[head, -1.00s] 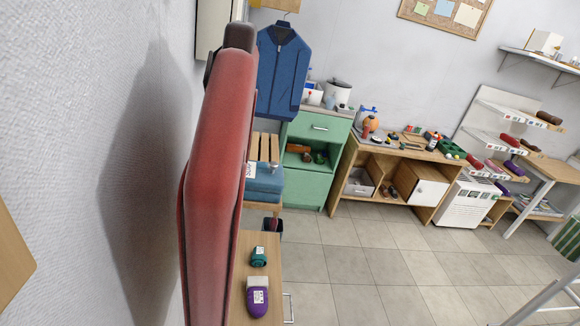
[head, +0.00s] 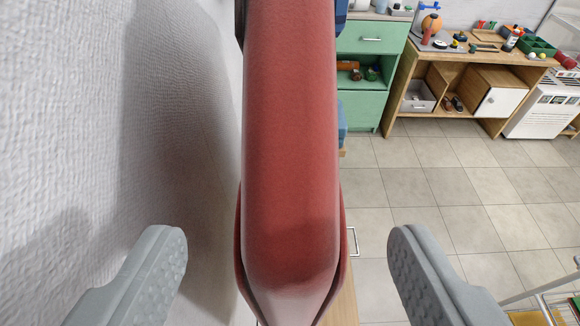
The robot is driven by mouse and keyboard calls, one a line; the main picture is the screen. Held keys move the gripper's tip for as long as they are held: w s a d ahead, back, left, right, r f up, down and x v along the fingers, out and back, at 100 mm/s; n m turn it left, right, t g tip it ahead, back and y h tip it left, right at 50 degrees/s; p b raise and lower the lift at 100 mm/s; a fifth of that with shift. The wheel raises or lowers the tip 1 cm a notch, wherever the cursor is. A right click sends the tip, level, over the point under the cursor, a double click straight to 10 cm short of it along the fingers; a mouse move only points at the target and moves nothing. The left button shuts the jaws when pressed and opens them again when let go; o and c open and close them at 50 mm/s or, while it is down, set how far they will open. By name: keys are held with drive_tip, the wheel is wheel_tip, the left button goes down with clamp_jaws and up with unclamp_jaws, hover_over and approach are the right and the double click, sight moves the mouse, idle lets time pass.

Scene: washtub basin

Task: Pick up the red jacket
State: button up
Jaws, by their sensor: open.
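The red jacket (head: 290,140) hangs upright, seen edge-on from its narrow side, and fills the middle of the view close to me. Its top runs out of the frame, so any hanger is hidden. My gripper (head: 287,250) is open, with one grey finger to the left of the jacket's lower part and the other to its right. Both fingers look apart from the cloth, with a gap on each side. The gripper holds nothing.
The white textured wall (head: 70,120) stands close on the left, with the jacket's shadow on it. A green cabinet (head: 360,100) and a wooden workbench (head: 440,60) stand at the back. Tiled floor (head: 450,180) lies open on the right.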

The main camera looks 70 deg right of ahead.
sight(290, 174)
drive_tip(key=shift+x, duration=4.05)
drive_tip(key=shift+s+a, duration=0.1)
clamp_jaws()
